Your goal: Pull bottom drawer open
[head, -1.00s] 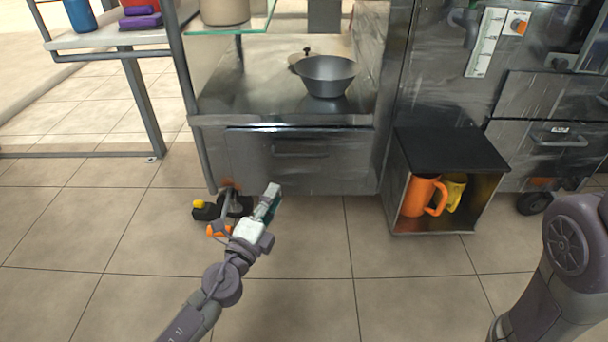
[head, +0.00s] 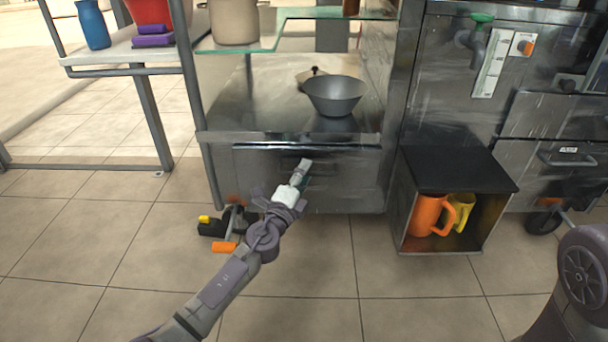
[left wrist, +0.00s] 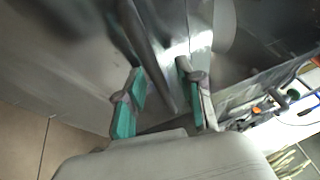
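The wide steel drawer (head: 352,185) is under the counter in the middle of the head view; its front looks flush with the frame. Its bar handle is partly hidden behind my left gripper (head: 303,170). In the left wrist view, the gripper's two teal-padded fingers (left wrist: 161,80) are spread apart. A dark bar, apparently the drawer handle (left wrist: 150,50), runs between them; I cannot tell whether either finger touches it. My right gripper is not in view.
A grey bowl (head: 335,95) stands on the counter (head: 262,112). An open-fronted black-topped box (head: 455,168) to the right holds an orange mug (head: 425,214) and a yellow mug (head: 461,207).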

